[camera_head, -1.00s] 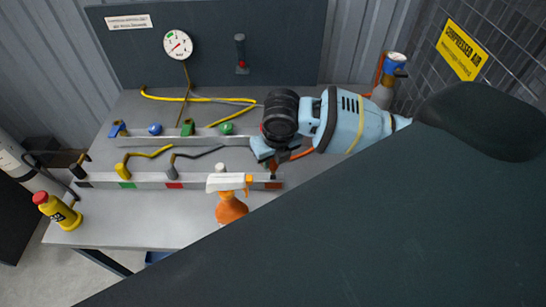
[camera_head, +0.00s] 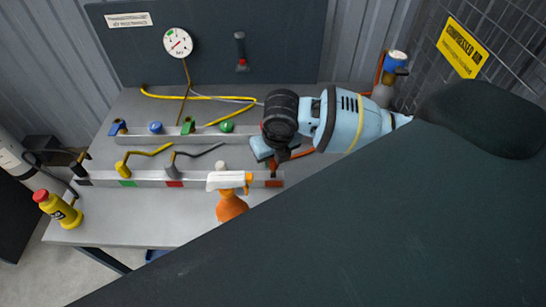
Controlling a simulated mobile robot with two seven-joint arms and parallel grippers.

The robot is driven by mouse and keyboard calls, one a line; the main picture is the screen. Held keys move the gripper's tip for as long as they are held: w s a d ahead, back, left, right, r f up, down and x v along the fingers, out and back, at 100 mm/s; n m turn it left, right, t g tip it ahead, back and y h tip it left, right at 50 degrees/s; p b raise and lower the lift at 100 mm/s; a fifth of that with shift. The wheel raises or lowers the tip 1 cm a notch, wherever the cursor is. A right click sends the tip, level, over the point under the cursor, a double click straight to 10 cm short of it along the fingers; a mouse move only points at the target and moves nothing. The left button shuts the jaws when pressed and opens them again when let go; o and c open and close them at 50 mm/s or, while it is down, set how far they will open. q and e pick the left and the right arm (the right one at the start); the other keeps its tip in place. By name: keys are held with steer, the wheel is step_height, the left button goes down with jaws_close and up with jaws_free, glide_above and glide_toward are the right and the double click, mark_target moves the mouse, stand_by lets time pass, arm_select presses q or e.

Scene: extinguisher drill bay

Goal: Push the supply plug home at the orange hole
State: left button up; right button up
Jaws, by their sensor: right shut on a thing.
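The front rail (camera_head: 150,180) on the bench carries coloured marks. The orange mark (camera_head: 274,183) is at its right end; the hole itself is too small to make out. My right gripper (camera_head: 272,160) reaches in from the right, just above and behind that end. It is shut on the supply plug (camera_head: 273,168), a small dark piece mostly hidden by the fingers. An orange hose (camera_head: 296,155) runs off to the right beside the gripper. I cannot tell whether the plug tip is in the hole. My left gripper is not in view.
Yellow and grey plugs sit along the front rail, coloured fittings on the rear rail (camera_head: 170,139). A yellow bottle (camera_head: 58,208) stands at the left. My dark arm covers the lower right.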

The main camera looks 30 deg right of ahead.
mark_target(273, 168)
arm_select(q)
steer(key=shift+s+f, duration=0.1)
arm_select(e)
steer(key=shift+f, duration=0.2)
stand_by(0.4)
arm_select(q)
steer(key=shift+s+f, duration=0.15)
arm_select(e)
steer(key=shift+f, duration=0.35)
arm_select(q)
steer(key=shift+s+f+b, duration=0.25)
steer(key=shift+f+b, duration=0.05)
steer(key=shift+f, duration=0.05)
arm_select(e)
steer(key=shift+f, duration=0.65)
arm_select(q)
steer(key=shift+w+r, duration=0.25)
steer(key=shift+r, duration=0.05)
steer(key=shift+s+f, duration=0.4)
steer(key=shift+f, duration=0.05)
arm_select(e)
steer(key=shift+f, duration=0.75)
stand_by(0.3)
steer(key=o, duration=1.1)
